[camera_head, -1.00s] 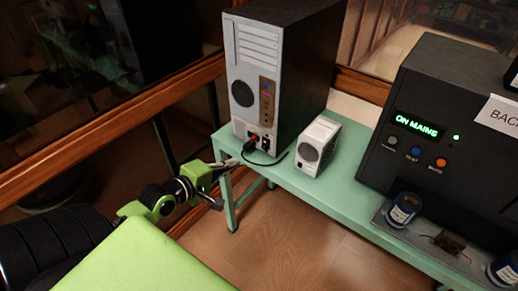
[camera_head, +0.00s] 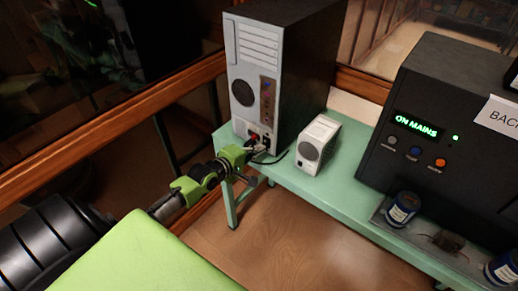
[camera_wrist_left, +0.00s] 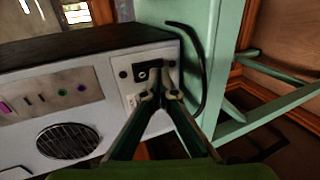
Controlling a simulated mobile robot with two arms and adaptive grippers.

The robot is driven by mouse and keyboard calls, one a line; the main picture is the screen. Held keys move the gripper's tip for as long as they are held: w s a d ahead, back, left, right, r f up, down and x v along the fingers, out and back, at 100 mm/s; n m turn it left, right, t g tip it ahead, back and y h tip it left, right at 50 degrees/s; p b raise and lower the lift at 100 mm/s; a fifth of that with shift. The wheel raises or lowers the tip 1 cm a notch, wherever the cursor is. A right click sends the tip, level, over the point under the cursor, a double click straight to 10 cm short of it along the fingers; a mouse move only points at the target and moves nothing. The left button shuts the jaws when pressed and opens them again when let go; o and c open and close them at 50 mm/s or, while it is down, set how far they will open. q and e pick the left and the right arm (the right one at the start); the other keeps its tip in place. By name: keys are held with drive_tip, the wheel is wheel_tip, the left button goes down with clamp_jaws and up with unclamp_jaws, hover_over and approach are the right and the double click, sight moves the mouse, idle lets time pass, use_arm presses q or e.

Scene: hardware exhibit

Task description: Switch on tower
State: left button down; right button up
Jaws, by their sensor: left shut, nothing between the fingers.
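The computer tower (camera_head: 310,75) stands on the green bench with its grey back panel facing me; it has a round fan grille, a strip of ports and a power area low down. In the left wrist view the tower's back panel (camera_wrist_left: 120,125) lies sideways, with a dark socket (camera_wrist_left: 148,71) near its end. My left gripper (camera_head: 257,149) is shut and empty, its tips right at the power area. In the wrist view the gripper tips (camera_wrist_left: 160,94) cover part of that area; I cannot tell whether they touch it. The switch itself is not clear. My right gripper is not in view.
A small grey box (camera_head: 317,145) with a round grille stands right of the tower on the green bench (camera_head: 350,198). A black unit (camera_head: 440,130) reading "ON MAINS" is farther right, with blue cans (camera_head: 403,209). A black cable (camera_wrist_left: 190,70) curls beside the tower's power area.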

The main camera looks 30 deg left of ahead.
use_arm(q)
drive_tip(key=shift+w+f, duration=0.1)
drive_tip(key=shift+w, duration=0.15)
drive_tip(key=shift+w+f, duration=0.2)
drive_tip(key=shift+w, duration=0.05)
idle(0.3)
drive_tip(key=shift+r+p, duration=0.8)
drive_tip(key=shift+r, duration=0.1)
